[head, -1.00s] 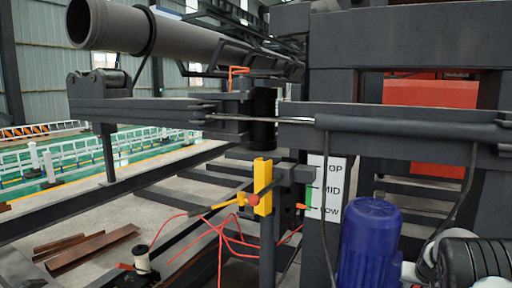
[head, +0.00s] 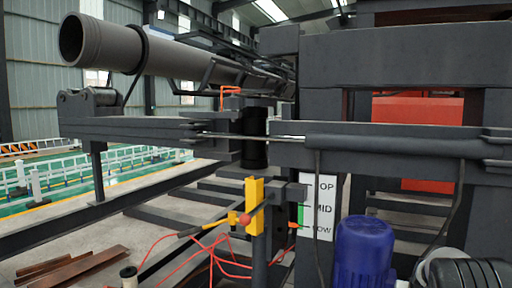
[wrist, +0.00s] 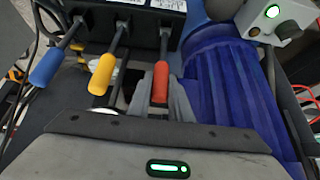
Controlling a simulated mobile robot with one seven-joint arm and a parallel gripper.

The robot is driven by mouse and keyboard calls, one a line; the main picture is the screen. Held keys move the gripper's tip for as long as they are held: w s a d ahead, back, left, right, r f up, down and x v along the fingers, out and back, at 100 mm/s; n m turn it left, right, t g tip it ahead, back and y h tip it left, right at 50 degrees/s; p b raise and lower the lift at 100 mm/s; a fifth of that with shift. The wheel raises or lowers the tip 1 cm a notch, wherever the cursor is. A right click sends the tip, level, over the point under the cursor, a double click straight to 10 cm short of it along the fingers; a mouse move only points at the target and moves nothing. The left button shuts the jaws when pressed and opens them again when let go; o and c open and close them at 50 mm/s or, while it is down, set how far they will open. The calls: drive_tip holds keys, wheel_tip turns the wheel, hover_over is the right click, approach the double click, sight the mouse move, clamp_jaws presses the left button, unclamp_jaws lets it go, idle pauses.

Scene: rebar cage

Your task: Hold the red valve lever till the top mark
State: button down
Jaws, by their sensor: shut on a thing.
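In the wrist view the red valve lever (wrist: 161,82) hangs from a dark valve block, right of a yellow lever and a blue lever. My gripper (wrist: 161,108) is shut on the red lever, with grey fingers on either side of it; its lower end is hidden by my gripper. In the head view a white scale board (head: 318,207) carries the marks TOP, MID and LOW, the T partly hidden. An orange pointer (head: 293,225) stands beside the board, close to the LOW mark. A green strip (head: 300,213) shows above it.
The yellow lever (wrist: 102,74) and blue lever (wrist: 45,67) stand close on the left. A blue ribbed motor (wrist: 222,85) is close on the right, also in the head view (head: 363,252). A yellow post (head: 254,206) and red cables (head: 215,250) are left of the board.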

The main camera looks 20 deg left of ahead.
drive_tip(key=shift+s+f+b, duration=0.1)
drive_tip(key=shift+f+b, duration=0.05)
drive_tip(key=shift+b, duration=0.15)
drive_tip(key=shift+s+t+b, duration=0.3)
drive_tip(key=shift+b, duration=0.2)
drive_tip(key=shift+s, duration=0.1)
drive_tip(key=shift+s+t, duration=0.5)
drive_tip(key=shift+t, duration=0.1)
